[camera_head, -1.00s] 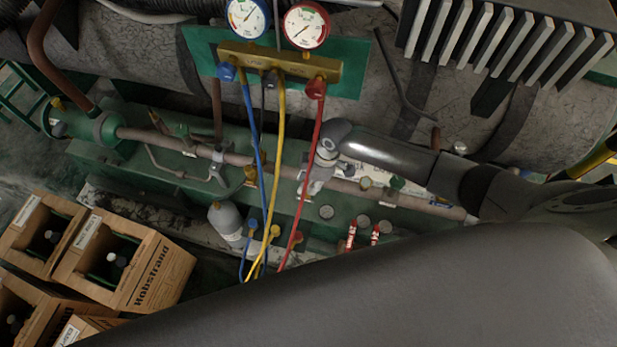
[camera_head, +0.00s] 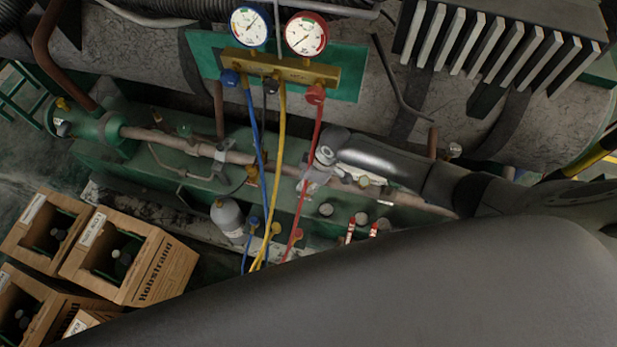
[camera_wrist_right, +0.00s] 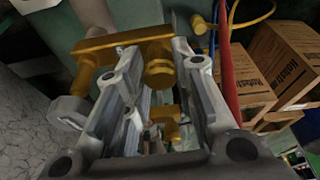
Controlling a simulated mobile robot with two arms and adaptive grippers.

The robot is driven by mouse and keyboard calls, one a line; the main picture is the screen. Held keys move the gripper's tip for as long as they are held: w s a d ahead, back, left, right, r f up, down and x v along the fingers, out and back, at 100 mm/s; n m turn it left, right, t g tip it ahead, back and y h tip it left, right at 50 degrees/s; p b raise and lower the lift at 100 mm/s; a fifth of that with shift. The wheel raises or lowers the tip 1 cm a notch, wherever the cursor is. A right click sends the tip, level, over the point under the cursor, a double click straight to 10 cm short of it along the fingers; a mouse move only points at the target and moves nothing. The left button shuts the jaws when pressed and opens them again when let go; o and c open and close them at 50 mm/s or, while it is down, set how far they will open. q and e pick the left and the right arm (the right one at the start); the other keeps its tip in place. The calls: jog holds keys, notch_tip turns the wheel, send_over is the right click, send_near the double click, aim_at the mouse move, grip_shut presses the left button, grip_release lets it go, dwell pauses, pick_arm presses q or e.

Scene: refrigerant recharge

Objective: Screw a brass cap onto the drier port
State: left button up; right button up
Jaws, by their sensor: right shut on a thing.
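My right gripper (camera_head: 312,182) reaches down at the brown pipe, right of the hoses in the head view. In the right wrist view, its two grey fingers (camera_wrist_right: 150,62) are shut on a small brass piece, seemingly the brass cap (camera_wrist_right: 159,73). A larger brass fitting (camera_wrist_right: 118,43) lies right by the fingertips. I cannot tell whether it is the drier port or whether the cap touches it. Another brass part (camera_wrist_right: 166,118) shows lower between the fingers. The head view hides the cap. My left gripper is not in view.
Blue, yellow and red hoses (camera_head: 318,140) hang from the gauge manifold (camera_head: 280,66), close left of my right gripper. A grey bottle (camera_head: 227,215) and red-handled valves (camera_head: 350,230) stand nearby. My own large grey arm link covers the lower right.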

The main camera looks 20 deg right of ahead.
jog(key=shift+m+p, duration=0.75)
jog(key=shift+m, duration=0.05)
jog(key=shift+s+r+m+t+p, duration=0.1)
jog(key=shift+m+t+p, duration=0.2)
jog(key=shift+m+p, duration=0.35)
jog(key=shift+a+m+h+p, duration=0.1)
jog(key=shift+m+h+p, duration=0.3)
jog(key=shift+m+p, duration=0.45)
jog(key=shift+m+t, duration=0.3)
jog(key=shift+m, duration=0.1)
